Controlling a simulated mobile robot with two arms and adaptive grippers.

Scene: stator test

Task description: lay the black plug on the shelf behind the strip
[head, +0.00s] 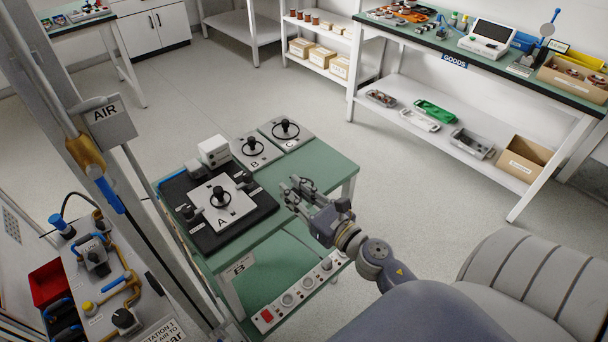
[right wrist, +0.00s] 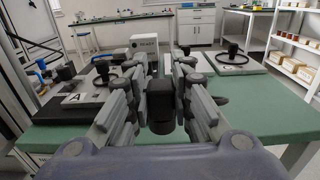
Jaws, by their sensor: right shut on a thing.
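My right gripper (head: 302,190) is above the right part of the green table, near its front edge. In the right wrist view its fingers (right wrist: 162,90) are shut on the black plug (right wrist: 161,108), which is upright between them. The plug is hard to make out in the head view. The pale strip (head: 314,280), with a red switch and several round sockets, lies along the front of the lower green shelf (head: 262,272). Bare shelf shows behind the strip, partly hidden under the tabletop. My left gripper is in neither view.
The tabletop (head: 325,168) bears a black fixture with plate A (head: 232,212), a white box (head: 214,150), and plates B (head: 268,153) and C (head: 298,135). An AIR post (head: 108,120) and a valve panel stand at left. Open floor lies to the right.

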